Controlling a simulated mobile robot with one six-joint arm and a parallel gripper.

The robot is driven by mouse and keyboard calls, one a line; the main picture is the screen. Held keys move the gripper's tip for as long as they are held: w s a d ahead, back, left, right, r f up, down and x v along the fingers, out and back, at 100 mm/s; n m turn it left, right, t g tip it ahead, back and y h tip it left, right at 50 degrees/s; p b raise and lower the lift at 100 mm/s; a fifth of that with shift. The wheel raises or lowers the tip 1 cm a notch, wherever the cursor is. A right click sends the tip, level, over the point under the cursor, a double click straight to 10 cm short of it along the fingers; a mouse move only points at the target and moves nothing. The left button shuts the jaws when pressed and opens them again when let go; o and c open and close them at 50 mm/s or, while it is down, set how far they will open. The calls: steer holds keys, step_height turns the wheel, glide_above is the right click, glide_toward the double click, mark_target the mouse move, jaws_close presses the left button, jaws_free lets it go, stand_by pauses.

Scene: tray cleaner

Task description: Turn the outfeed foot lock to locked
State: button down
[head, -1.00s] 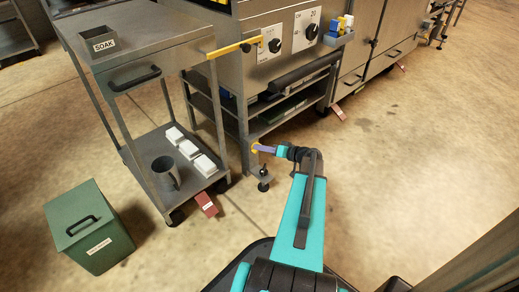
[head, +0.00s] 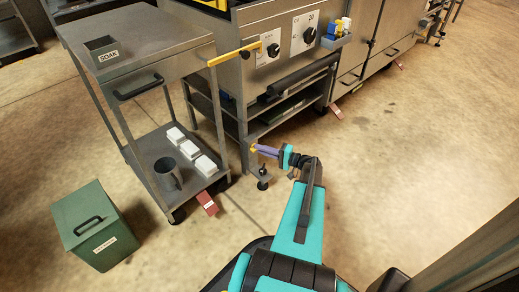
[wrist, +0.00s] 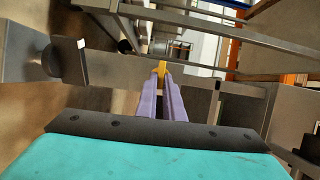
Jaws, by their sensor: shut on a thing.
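The outfeed foot lock shows as a small yellow piece (head: 253,148) low on the near leg of the steel machine, above its round levelling foot (head: 262,184). My gripper (head: 259,149) has its purple fingers closed on this yellow piece. In the wrist view the fingertips (wrist: 161,74) meet around the yellow lock handle (wrist: 161,66). The fingers cover part of the handle, and its lock marking cannot be read.
A steel trolley (head: 145,75) with white blocks and a grey jug on its lower shelf stands left of the leg. A red wheel pedal (head: 207,203) sticks out from its base. A green lidded bin (head: 95,225) stands at lower left. Floor to the right is clear.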

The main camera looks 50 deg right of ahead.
steer(key=shift+w, duration=0.1)
stand_by(0.3)
steer(key=c, duration=1.9)
jaws_free()
steer(key=shift+o, duration=0.2)
steer(key=shift+s, duration=0.2)
steer(key=p+v, duration=0.3)
steer(key=v, duration=1)
steer(key=shift+s+d+p, duration=0.15)
steer(key=shift+s+p, duration=0.15)
steer(key=shift+p, duration=0.1)
